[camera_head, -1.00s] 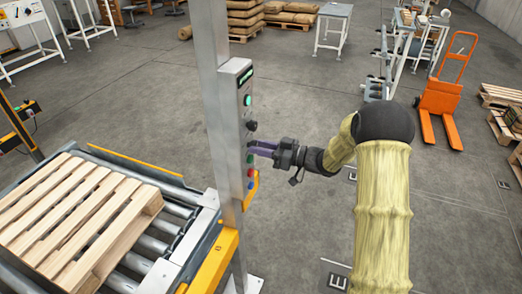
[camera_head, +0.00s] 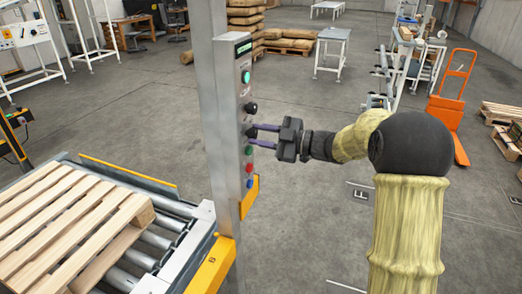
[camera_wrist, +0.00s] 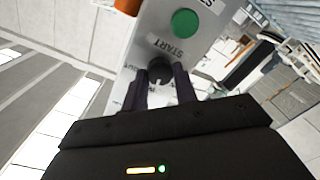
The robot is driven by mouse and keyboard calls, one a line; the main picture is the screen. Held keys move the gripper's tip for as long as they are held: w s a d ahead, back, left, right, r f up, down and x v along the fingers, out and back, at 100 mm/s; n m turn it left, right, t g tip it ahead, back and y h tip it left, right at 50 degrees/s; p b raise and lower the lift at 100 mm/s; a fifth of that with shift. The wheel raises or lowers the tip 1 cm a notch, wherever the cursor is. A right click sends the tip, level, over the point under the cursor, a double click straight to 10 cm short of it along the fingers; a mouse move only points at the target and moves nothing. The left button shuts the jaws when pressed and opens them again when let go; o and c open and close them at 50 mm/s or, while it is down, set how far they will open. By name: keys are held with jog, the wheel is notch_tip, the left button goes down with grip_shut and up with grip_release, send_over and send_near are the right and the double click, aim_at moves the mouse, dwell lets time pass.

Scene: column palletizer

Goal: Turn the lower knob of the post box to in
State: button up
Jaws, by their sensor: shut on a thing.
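The post box (camera_head: 240,110) is a tall grey metal panel on a post, with a display, buttons and two black knobs. The lower knob (camera_head: 251,132) is under the upper knob (camera_head: 251,107). My gripper (camera_head: 258,133) reaches it from the right, with its dark fingers on the knob. In the wrist view the lower knob (camera_wrist: 160,68) is between the two fingertips, and the fingers are shut on it. The fingers and palm hide part of the knob's surroundings, and the lettering beside it is only partly readable. A green START button (camera_wrist: 185,23) is close to it.
Green (camera_head: 249,151), red (camera_head: 250,168) and blue buttons sit below the lower knob. A wooden pallet (camera_head: 70,225) lies on the roller conveyor (camera_head: 165,245) at left. A yellow guard (camera_head: 213,265) is by the post.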

jog(key=n+b, duration=0.1)
jog(key=b, duration=0.1)
jog(key=n+b, duration=0.2)
jog(key=shift+f+b, duration=0.35)
jog(key=shift+r+n+b, duration=0.2)
jog(key=shift+n+b, duration=0.8)
jog(key=shift+b, duration=0.05)
jog(key=o, duration=1)
jog(key=shift+r, duration=0.1)
jog(key=shift+c, duration=0.2)
jog(key=b+v, duration=0.2)
jog(key=v, duration=1.5)
jog(key=shift+s+d+b, duration=0.2)
jog(key=shift+b, duration=0.1)
